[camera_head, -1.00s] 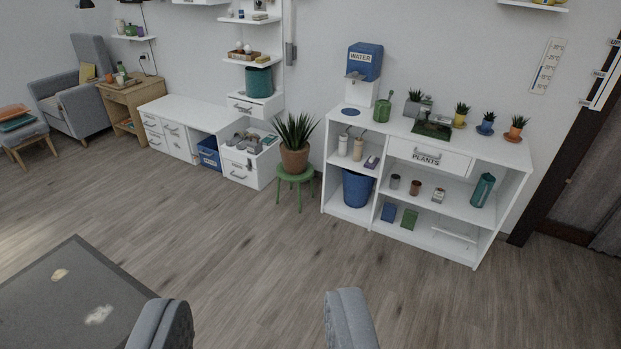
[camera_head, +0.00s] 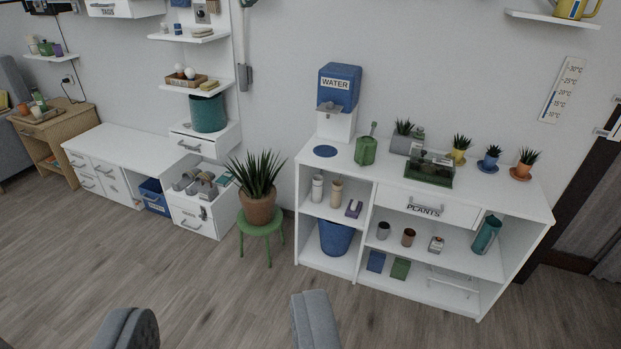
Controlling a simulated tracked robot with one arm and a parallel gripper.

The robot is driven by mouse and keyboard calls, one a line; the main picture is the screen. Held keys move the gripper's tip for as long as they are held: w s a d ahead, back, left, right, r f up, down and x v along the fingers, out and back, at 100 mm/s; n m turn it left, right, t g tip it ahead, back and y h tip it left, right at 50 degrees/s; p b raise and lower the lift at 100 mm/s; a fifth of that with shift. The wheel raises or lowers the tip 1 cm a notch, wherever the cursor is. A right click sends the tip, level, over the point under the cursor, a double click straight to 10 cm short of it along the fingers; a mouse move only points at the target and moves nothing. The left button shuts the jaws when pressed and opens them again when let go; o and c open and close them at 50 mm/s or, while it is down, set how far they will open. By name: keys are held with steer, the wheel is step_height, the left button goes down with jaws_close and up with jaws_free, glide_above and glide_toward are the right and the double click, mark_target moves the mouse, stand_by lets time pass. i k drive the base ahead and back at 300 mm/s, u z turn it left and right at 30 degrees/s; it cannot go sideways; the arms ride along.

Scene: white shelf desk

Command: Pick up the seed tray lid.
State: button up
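The seed tray (camera_head: 428,178) is a green tray on top of the white shelf desk (camera_head: 330,172), right of the middle. A clear cover that looks like its lid (camera_head: 432,160) sits over it; the small size makes its edges hard to tell. My gripper (camera_head: 220,304) shows as two grey fingers at the bottom edge, wide apart with only floor between them. It is open and empty, well short of the desk and the tray.
A green watering can (camera_head: 366,150), a grey planter (camera_head: 404,140) and a yellow-potted plant (camera_head: 459,150) stand near the tray. A blue water dispenser (camera_head: 338,90) stands at the left. A potted plant (camera_head: 257,205) on a green stool stands beside the desk. The floor in front is clear.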

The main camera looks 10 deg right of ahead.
mark_target(422, 165)
steer(key=z, duration=0.25)
steer(key=i, duration=1.4)
steer(key=z, duration=1.1)
steer(key=i, duration=1.55)
steer(key=z, duration=0.7)
